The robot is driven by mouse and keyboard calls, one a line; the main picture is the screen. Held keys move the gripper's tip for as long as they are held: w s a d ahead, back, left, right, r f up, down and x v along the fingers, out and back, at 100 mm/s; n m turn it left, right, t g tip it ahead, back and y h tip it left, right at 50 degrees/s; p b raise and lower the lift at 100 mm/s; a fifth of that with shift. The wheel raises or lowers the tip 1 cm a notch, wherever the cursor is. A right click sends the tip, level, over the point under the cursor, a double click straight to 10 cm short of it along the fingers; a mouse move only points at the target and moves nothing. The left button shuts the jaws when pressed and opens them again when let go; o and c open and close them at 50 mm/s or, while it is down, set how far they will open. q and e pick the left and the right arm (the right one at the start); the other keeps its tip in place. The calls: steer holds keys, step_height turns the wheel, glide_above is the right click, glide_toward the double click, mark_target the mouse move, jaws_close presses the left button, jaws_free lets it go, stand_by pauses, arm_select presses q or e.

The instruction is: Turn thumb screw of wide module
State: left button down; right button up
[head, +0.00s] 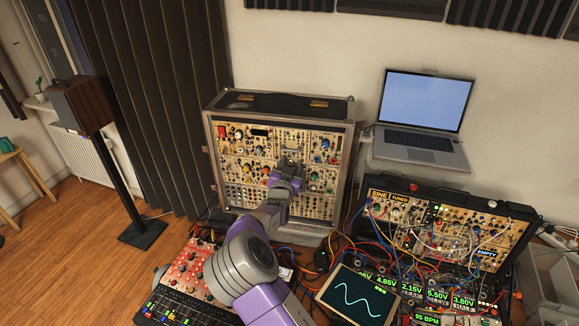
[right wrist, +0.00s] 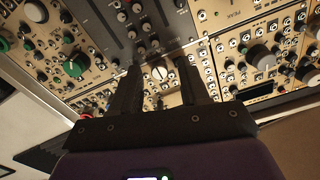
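The tall upright synth case (head: 209,150) holds rows of gold-faced modules. My right gripper (head: 290,163) is at its front, right of the middle, and hides part of the panels. In the right wrist view, my right gripper (right wrist: 161,82) is open, with one dark finger on each side of a round, slotted silver screw head (right wrist: 160,72). The screw lies between the fingers with gaps on both sides; I cannot tell how deep the tips reach. A dark-faced module (right wrist: 118,32) lies just above it. Which module is the wide one is not clear. My left gripper is out of view.
A second synth case (head: 450,232) with patch cables stands at the right, below an open laptop (head: 424,110). A red-panelled unit (head: 196,268) and a tablet with a sine wave (head: 357,298) are in front. Loose cables lie between them. A speaker (head: 82,105) stands at left.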

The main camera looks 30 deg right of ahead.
jaws_close()
